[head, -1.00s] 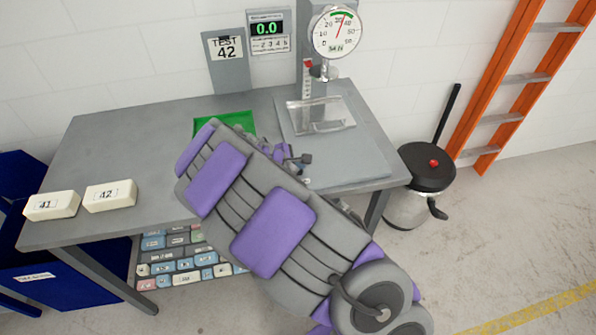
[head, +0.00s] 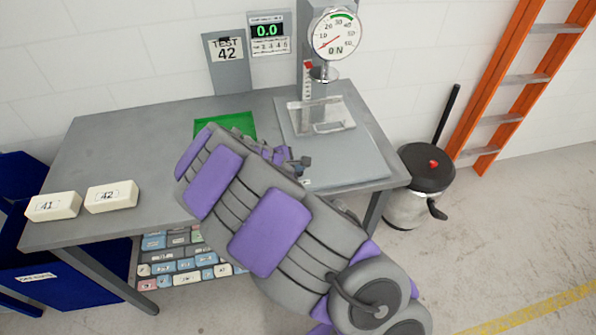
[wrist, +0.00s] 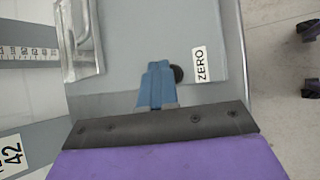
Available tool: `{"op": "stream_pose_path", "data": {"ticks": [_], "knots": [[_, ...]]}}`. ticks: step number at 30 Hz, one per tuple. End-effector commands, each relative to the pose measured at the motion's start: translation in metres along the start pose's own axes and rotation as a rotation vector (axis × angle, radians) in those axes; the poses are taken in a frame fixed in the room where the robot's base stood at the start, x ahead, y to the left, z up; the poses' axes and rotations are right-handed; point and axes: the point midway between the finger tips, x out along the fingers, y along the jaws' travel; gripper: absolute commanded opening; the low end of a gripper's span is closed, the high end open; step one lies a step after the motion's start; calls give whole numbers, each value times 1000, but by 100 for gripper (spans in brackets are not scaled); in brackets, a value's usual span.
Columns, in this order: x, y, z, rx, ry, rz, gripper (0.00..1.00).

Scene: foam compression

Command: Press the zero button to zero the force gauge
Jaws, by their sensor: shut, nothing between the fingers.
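The zero button (wrist: 178,74) is a dark round knob on the grey base plate, beside the white ZERO label (wrist: 201,65) in the wrist view. My gripper (wrist: 158,70) is shut and empty, its blue fingertips right at the button and covering part of it. I cannot tell whether they touch it. In the head view my gripper (head: 303,163) is at the front left edge of the base plate (head: 350,165), and the button is hidden. The round force gauge (head: 334,35) on the stand reads 0 N, its needle pointing lower left.
A clear tray (head: 320,117) lies under the gauge. A green mat (head: 226,122) is behind my arm. Foam blocks 41 (head: 54,206) and 42 (head: 112,196) sit at the table's left. A TEST 42 sign (head: 226,48) and a 0.0 display (head: 268,30) stand at the back.

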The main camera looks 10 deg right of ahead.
Motion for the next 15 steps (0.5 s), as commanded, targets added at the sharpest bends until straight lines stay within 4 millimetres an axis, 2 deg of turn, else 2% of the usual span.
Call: {"op": "stream_pose_path", "data": {"ticks": [15], "knots": [[-6,5,6,1,-1,0,0]]}}
